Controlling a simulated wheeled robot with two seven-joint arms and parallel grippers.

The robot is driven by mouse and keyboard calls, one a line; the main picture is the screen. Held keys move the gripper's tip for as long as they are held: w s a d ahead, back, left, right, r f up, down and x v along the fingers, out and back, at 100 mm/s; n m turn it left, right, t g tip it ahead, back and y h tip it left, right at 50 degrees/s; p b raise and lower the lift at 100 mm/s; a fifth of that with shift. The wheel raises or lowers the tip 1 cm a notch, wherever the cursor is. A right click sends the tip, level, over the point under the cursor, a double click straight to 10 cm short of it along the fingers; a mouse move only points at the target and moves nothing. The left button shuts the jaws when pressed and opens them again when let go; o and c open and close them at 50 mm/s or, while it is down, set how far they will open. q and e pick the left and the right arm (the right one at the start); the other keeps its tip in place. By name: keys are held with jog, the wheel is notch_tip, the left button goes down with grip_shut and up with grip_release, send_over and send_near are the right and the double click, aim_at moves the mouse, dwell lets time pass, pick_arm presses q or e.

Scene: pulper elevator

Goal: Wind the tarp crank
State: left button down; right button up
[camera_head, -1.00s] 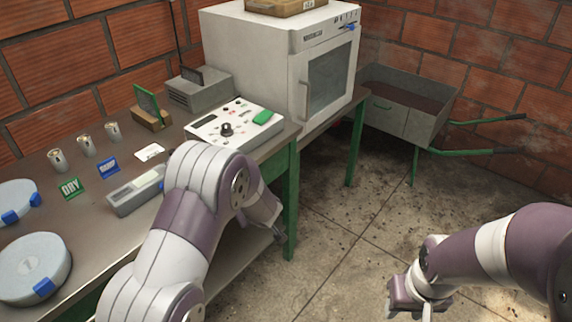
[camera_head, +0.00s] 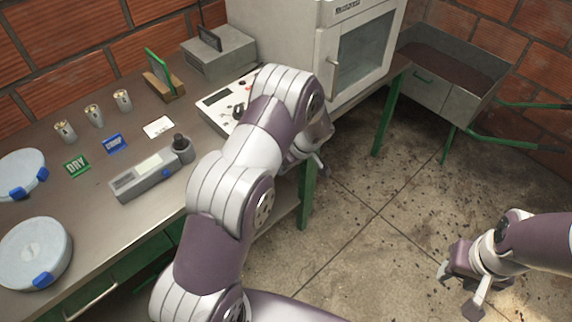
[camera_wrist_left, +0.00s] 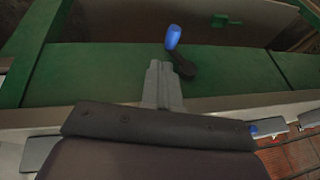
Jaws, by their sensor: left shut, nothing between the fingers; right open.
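A crank shows in the left wrist view, with a blue grip (camera_wrist_left: 173,37) and a short dark arm (camera_wrist_left: 184,66), against a green panel (camera_wrist_left: 90,75). My left gripper (camera_wrist_left: 160,70) is shut and empty, its fingertips just beside the dark crank arm; I cannot tell whether they touch. In the head view my left gripper (camera_head: 317,162) is at the bench's front edge, and the crank does not show there. My right gripper (camera_head: 470,292) is open and empty above the floor at the lower right. No tarp can be made out.
A white oven (camera_head: 355,60) and a wheelbarrow (camera_head: 450,85) stand beyond. The floor (camera_head: 380,220) is clear.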

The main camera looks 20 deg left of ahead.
pick_arm(q)
jog(key=s+x, duration=0.1)
jog(key=x, duration=0.8)
jog(key=shift+s+f, duration=0.2)
jog(key=shift+s, duration=0.1)
pick_arm(e)
jog(key=shift+f, duration=0.2)
pick_arm(q)
jog(key=shift+a, duration=0.1)
pick_arm(e)
jog(key=shift+w, duration=0.1)
